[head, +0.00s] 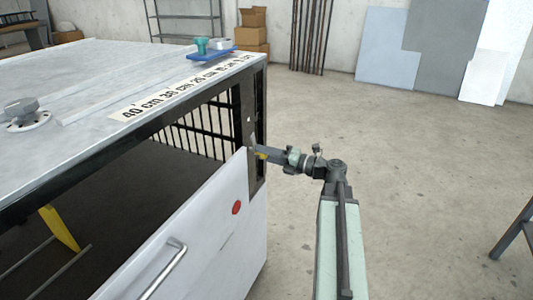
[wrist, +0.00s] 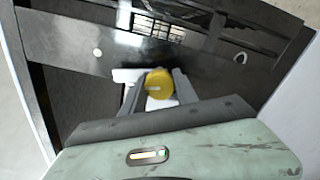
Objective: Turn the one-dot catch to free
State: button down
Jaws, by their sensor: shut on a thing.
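My gripper (head: 258,153) is at the dark upright post at the near right corner of the cabinet. In the wrist view its two fingers (wrist: 158,92) are shut on a round yellow knob (wrist: 160,82), which I take to be the catch. A bit of yellow also shows beside the fingers in the head view. A single white dot (wrist: 97,53) is on the dark plate left of the knob. A pale open-ring mark (wrist: 240,57) is on its right. The fingers hide the knob's sides, and a white patch lies behind it.
The white front panel (head: 205,220) with a bar handle (head: 163,268) and red spot (head: 236,208) is below and left of my gripper. A scale strip (head: 185,90) and blue tool (head: 207,52) lie on the cabinet top.

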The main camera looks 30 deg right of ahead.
jog(key=shift+w+d+r+m, duration=0.1)
jog(key=shift+m, duration=1.5)
jog(key=c, duration=0.9)
grip_release()
jog(key=shift+c, duration=0.2)
jog(key=v, duration=0.7)
jog(key=shift+s+d, duration=0.2)
jog(key=shift+s, duration=0.1)
